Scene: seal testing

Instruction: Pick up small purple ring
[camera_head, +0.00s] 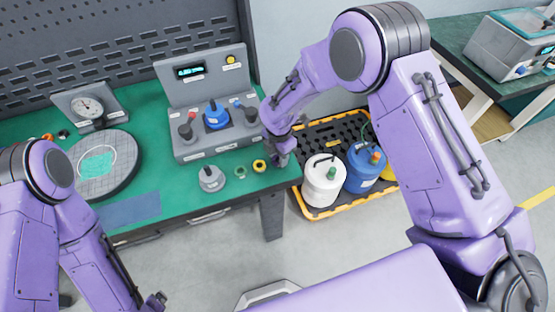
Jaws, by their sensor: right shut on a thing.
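My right gripper (282,158) is low over the front right of the green table, just right of the yellow ring. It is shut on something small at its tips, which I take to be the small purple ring. The ring itself is mostly hidden by the fingers and too small to make out. A green ring (240,171) and a yellow ring (259,165) lie on the table to the left of this gripper. My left gripper (155,302) is at the bottom edge, away from the table. Its fingers are too unclear to tell open from shut.
A grey test station (218,147) with a blue knob stands behind the rings. A grey weight-like part (211,179) sits left of them. A round plate (104,187) and dial gauge (88,107) are further left. White (323,182) and blue (364,168) containers stand in a yellow-edged tray.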

